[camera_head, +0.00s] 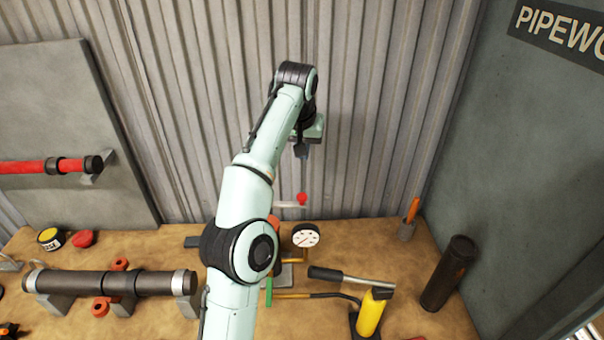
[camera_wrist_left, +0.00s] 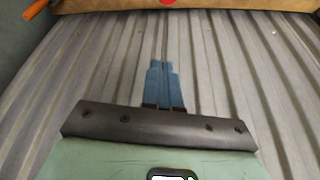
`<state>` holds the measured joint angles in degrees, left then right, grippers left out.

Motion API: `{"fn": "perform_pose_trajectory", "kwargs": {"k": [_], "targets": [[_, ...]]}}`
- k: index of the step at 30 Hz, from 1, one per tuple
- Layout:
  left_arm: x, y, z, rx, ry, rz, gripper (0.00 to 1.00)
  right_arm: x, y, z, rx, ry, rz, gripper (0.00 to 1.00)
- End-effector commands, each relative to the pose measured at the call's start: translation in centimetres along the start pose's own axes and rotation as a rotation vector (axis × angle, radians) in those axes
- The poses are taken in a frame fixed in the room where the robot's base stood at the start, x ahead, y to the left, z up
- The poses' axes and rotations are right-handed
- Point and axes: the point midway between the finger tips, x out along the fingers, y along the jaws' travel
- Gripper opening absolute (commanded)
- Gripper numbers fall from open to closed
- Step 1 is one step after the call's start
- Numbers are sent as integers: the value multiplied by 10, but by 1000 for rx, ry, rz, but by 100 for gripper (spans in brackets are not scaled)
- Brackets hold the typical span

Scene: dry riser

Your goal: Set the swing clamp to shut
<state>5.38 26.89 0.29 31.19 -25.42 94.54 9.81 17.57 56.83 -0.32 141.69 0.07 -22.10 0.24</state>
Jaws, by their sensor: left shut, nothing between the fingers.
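A thin pale lever with a red knob (camera_head: 302,199) stands out near the wall, behind the dial gauge; I take it for part of the swing clamp but cannot be sure. Its base is hidden behind my arm, so I cannot tell whether the clamp is open or shut. My left gripper (camera_head: 301,151) is above the knob, in front of the corrugated wall, and apart from it. In the left wrist view its blue fingers (camera_wrist_left: 164,85) are together and empty, and a red spot (camera_wrist_left: 168,2) shows at the top edge. My right gripper is not in view.
The bench (camera_head: 400,235) carries a dial gauge (camera_head: 306,235), a yellow cylinder (camera_head: 370,315) with a dark-gripped lever (camera_head: 330,274), a black canister (camera_head: 449,273), an orange-handled tool (camera_head: 412,210) in a holder, and a dark pipe (camera_head: 100,283) on supports. The space around my gripper is clear.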

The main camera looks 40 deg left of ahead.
Motion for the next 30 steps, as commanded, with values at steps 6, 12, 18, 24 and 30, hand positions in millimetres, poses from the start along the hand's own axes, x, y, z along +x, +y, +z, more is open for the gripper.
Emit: {"fn": "perform_pose_trajectory", "kwargs": {"k": [6, 12, 18, 24, 30], "targets": [[19, -1, 1, 1, -5, -2, 0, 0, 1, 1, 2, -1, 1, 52], [61, -1, 1, 1, -6, -2, 0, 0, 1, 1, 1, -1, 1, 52], [103, -1, 1, -1, -5, -1, 0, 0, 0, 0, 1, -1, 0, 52], [98, -1, 32, 1, -3, -1, 0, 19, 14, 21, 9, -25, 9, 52], [94, 0, 41, 0, -1, -1, 0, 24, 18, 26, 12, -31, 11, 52]]}}
